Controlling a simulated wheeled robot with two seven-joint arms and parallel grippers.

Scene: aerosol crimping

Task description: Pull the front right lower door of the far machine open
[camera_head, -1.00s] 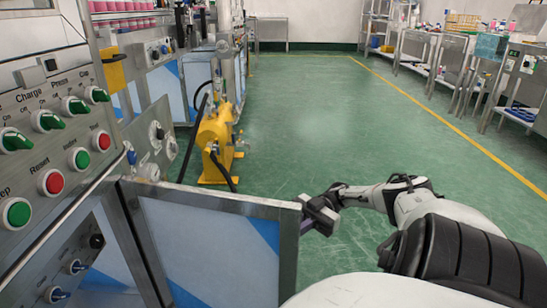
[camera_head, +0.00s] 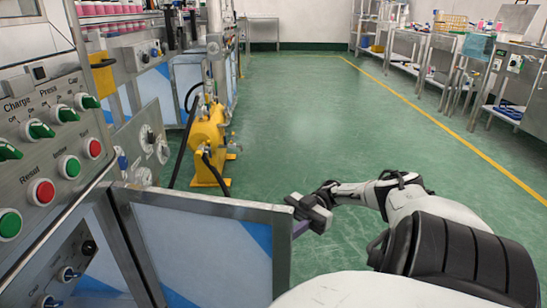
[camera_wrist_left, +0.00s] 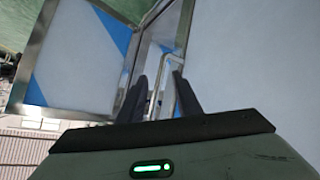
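A lower door (camera_head: 205,250), a white and blue panel in a metal frame, stands swung out from the near control machine on the left in the head view. My right gripper (camera_head: 309,212) is at the door's outer upper corner; I cannot tell whether it touches or grips the door. My left gripper is outside the head view. In the left wrist view, its two dark fingers (camera_wrist_left: 160,100) are apart, with a thin metal bar handle (camera_wrist_left: 153,90) showing between them. A pale panel (camera_wrist_left: 245,55) lies to the right and a framed white and blue panel (camera_wrist_left: 75,60) to the left.
The control panel (camera_head: 50,150) with green and red buttons is at the left. A yellow pump unit (camera_head: 208,140) stands on the floor beyond the door. Another machine with pink bottles (camera_head: 105,8) is behind. Benches line the right; the green floor (camera_head: 310,120) between is clear.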

